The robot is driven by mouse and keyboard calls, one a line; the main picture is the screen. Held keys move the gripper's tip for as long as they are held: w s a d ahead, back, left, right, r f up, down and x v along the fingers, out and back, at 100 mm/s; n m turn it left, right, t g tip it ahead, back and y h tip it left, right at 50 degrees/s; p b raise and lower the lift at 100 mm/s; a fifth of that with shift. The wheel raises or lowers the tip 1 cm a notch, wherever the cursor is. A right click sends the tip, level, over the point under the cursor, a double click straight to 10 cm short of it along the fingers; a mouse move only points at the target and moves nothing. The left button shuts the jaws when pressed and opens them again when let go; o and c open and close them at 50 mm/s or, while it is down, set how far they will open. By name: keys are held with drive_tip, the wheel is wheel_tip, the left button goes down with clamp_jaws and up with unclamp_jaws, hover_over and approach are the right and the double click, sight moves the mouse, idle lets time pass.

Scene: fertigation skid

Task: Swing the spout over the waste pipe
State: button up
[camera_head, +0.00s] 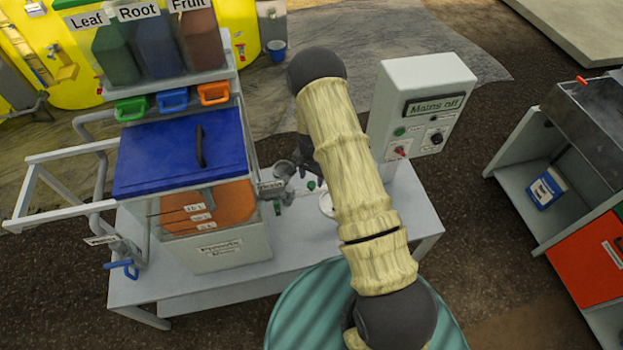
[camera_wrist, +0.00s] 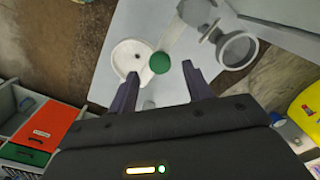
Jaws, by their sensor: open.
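A pale bar that looks like the spout (camera_wrist: 174,42) runs across the bench, with a round green knob (camera_wrist: 160,62) at its near end. The knob also shows in the head view (camera_head: 311,186). It is right beside a white round basin (camera_wrist: 122,58). A grey round open-topped pipe (camera_wrist: 238,49), likely the waste pipe, stands apart to the right of the knob in the wrist view. My gripper (camera_wrist: 158,84) is open, with its two fingers on either side below the knob in the picture. I cannot tell whether they touch it. In the head view my arm hides much of this.
A tank with a blue lid (camera_head: 170,155) stands on the bench (camera_head: 240,275), left of my arm. A control box reading "Mains off" (camera_head: 425,95) rises behind and to the right. A teal round surface (camera_head: 300,310) lies in front. An orange-fronted cabinet (camera_head: 590,265) is at far right.

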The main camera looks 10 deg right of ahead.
sight(311, 184)
drive_tip(key=shift+f+p, duration=0.35)
drive_tip(key=shift+f, duration=1.15)
clamp_jaws()
